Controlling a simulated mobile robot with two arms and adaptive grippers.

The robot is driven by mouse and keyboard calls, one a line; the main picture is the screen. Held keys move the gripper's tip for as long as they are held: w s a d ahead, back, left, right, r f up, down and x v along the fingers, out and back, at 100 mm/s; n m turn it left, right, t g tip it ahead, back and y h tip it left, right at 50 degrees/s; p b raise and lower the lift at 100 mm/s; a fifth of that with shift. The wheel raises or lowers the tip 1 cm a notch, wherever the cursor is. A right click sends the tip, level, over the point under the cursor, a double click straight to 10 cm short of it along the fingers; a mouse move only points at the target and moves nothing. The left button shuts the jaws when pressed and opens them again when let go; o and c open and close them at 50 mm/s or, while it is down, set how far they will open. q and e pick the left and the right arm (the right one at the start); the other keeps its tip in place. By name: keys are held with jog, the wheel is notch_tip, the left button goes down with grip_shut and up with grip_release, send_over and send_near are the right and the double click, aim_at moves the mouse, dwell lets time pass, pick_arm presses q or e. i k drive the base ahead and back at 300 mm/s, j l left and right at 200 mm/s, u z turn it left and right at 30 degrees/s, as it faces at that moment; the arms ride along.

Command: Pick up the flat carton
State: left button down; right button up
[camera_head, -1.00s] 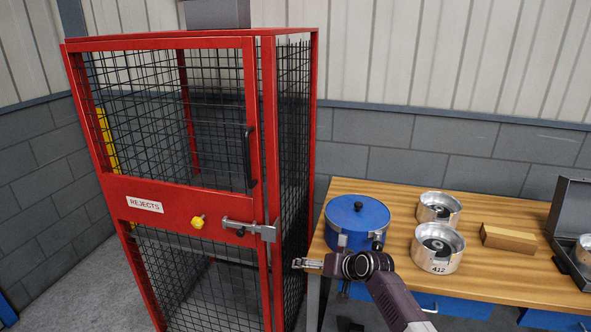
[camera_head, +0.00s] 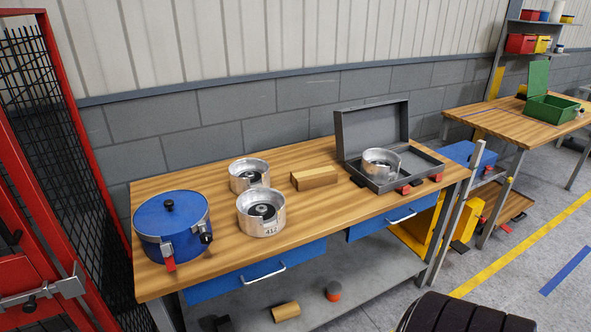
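A low, long tan-brown box (camera_head: 314,178) lies on the wooden workbench (camera_head: 330,215), between the metal cups and the open grey case. It is the most carton-like thing in view, but I cannot tell for sure that it is the flat carton. A smaller brown piece (camera_head: 286,311) lies on the lower shelf under the bench. Neither of my grippers shows in the head view now.
A blue lidded pot (camera_head: 172,222), two metal cups (camera_head: 261,214) and an open grey case (camera_head: 372,130) holding another cup stand on the bench. A red mesh cage (camera_head: 62,140) is at the left. A second bench (camera_head: 500,122) with a green box (camera_head: 550,108) stands at the right.

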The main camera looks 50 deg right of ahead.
aim_at(309, 179)
jog(key=i+j+z, duration=0.15)
jog(key=i+z, duration=0.2)
jog(key=i, duration=0.2)
jog(key=i+j+z, duration=0.3)
jog(key=i, duration=0.2)
jog(key=z, duration=1.6)
